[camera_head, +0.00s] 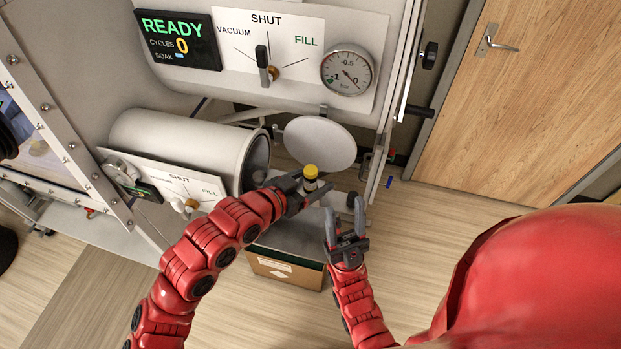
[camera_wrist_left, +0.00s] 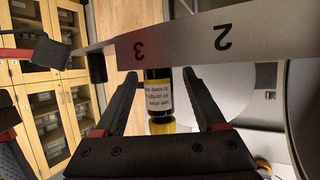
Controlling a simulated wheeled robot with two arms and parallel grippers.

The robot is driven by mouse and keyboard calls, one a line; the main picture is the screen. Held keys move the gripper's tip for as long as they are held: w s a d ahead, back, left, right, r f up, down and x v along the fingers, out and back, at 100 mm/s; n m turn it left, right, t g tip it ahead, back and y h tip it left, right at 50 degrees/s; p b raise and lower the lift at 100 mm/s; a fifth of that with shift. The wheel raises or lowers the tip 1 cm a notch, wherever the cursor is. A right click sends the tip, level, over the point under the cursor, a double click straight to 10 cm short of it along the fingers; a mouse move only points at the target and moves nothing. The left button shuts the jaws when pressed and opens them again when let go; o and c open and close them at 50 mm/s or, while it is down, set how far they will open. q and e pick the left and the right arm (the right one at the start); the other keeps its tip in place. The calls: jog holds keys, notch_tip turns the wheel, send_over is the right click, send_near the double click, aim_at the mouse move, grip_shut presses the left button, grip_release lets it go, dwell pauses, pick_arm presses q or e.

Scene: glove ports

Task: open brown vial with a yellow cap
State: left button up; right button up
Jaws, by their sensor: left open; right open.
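The brown vial with a yellow cap (camera_head: 311,172) stands in front of the open port, its lower part partly hidden. In the left wrist view, the vial's white label (camera_wrist_left: 158,97) and yellow cap (camera_wrist_left: 160,126) show between the fingers, the picture being upside down. My left gripper (camera_head: 313,185) is open, with its fingers on either side of the vial; I cannot tell whether they touch it. My right gripper (camera_head: 345,220) is open and empty, lower and to the right of the vial, fingers pointing up.
A strip numbered 2 and 3 (camera_wrist_left: 200,45) crosses the left wrist view by the vial. A round white door (camera_head: 320,143) stands open behind the vial, beside a cylindrical chamber (camera_head: 185,145). A cardboard box (camera_head: 285,271) is below. A panel with a valve handle (camera_head: 263,65) is above.

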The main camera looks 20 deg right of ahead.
pick_arm(q)
jog(key=shift+x, duration=1)
jog(key=shift+r, duration=0.1)
grip_shut()
